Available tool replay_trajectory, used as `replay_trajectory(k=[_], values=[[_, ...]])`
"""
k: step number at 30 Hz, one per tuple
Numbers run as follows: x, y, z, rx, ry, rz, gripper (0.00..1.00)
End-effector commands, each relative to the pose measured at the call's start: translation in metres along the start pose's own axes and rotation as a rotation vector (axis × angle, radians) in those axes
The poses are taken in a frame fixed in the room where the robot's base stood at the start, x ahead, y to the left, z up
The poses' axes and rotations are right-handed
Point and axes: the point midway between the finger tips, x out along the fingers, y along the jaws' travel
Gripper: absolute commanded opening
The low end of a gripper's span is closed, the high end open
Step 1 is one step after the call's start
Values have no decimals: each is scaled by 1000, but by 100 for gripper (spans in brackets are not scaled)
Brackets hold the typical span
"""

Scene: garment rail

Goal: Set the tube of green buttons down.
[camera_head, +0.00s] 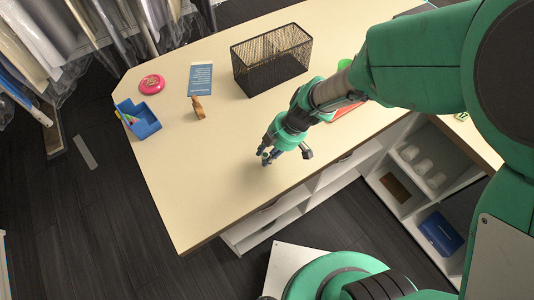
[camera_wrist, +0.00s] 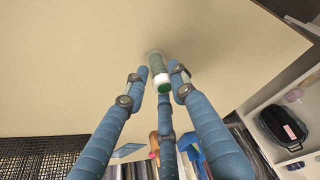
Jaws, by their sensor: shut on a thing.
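The tube of green buttons (camera_wrist: 158,66) is between my fingertips in the wrist view, a small clear tube with green contents and a white band near its green end. My gripper (camera_wrist: 160,80) is shut on it with its blue fingers around it. In the head view my gripper (camera_head: 267,156) is low over the cream tabletop (camera_head: 205,180), near its front edge. The tube is too small and too covered by the fingers to make out there. I cannot tell whether the tube touches the tabletop.
A black mesh basket (camera_head: 272,62) stands behind my gripper. A blue card (camera_head: 200,80), a brown wooden item (camera_head: 198,107), a pink round item (camera_head: 152,84) and a blue bin (camera_head: 138,119) lie to the left. The tabletop left of my gripper is clear. Garments hang at the upper left.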

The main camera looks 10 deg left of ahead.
Motion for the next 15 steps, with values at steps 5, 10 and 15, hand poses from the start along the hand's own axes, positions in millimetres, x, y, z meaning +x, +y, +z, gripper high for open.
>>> replay_trajectory(k=[5,10,15], values=[[3,0,1,0,0,0,1],[2,0,1,0,0,0,44],[2,0,1,0,0,0,44]])
